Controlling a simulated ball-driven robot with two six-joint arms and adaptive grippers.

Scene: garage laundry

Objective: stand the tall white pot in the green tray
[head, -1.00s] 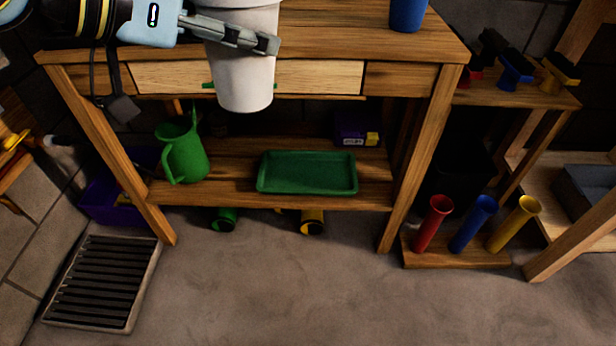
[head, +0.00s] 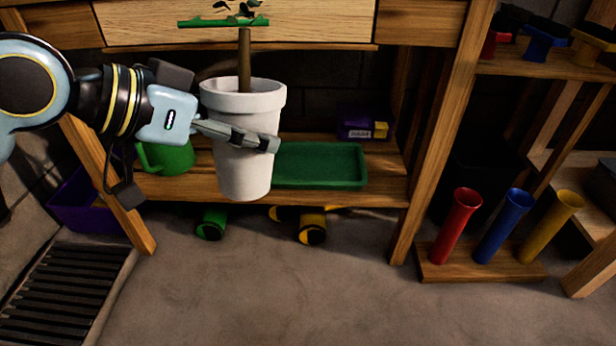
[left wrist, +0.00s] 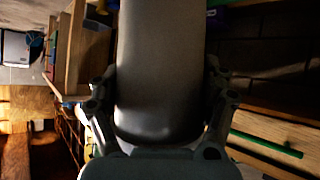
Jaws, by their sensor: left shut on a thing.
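The tall white pot (head: 243,170) holds a plant with a brown stem and a few leaves. My left gripper (head: 262,142) is shut on the pot's side, and the pot is upright in front of the lower shelf. In the left wrist view the pot (left wrist: 160,80) fills the space between the fingers. The green tray (head: 325,180) lies on the lower shelf of the wooden bench, behind and to the right of the pot. The pot hides the tray's left end. My right gripper is not in view.
A green watering can (head: 168,158) stands left of the pot on the shelf (head: 385,194). A purple box (head: 354,124) sits behind the tray. The bench's drawer front (head: 310,22) is above. Red (head: 457,225), blue and yellow tubes stand at the right.

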